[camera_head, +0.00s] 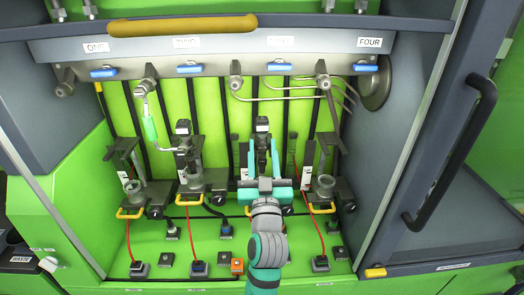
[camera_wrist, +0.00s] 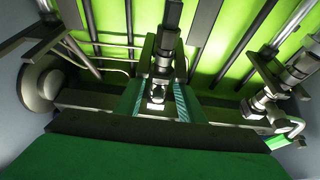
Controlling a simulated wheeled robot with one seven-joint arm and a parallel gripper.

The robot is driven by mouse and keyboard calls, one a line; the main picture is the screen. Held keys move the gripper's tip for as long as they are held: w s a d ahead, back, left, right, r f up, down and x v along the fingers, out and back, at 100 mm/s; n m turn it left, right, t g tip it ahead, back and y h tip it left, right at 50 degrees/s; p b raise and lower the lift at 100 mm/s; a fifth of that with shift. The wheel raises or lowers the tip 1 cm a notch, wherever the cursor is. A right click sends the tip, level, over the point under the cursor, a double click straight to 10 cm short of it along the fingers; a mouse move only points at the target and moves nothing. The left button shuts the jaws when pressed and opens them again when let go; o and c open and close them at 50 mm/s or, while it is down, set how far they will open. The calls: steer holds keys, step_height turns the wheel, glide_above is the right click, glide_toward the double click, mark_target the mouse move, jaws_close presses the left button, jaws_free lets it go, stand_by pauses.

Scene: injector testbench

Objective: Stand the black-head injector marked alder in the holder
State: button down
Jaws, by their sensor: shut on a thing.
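A black-head injector (camera_head: 262,130) stands about upright at the third station, in front of the green back panel. My gripper (camera_head: 262,170) is around it, with one teal finger on each side. In the wrist view the injector (camera_wrist: 165,45) lies between the two fingers of my gripper (camera_wrist: 164,100), which are shut on it. Its lower end and the third station's holder are hidden behind my gripper and wrist. No marking on it is legible, so I cannot tell whether it reads alder or whether it is seated.
A second injector (camera_head: 183,135) stands at station two. Empty-looking cup holders with yellow handles stand at station one (camera_head: 132,190) and station four (camera_head: 323,187). A rail with blue valve handles (camera_head: 190,69) and metal pipes (camera_head: 285,98) is above. Red cables run down in front.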

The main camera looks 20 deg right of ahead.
steer(key=shift+w+d+f, duration=0.1)
steer(key=shift+d+f, duration=0.15)
steer(key=shift+f, duration=0.2)
steer(key=c, duration=1.1)
jaws_free()
steer(key=shift+f, duration=0.2)
steer(key=shift+s+a+f, duration=0.15)
steer(key=shift+s, duration=0.1)
steer(key=r+v, duration=0.1)
steer(key=v, duration=0.9)
steer(key=shift+s, duration=0.25)
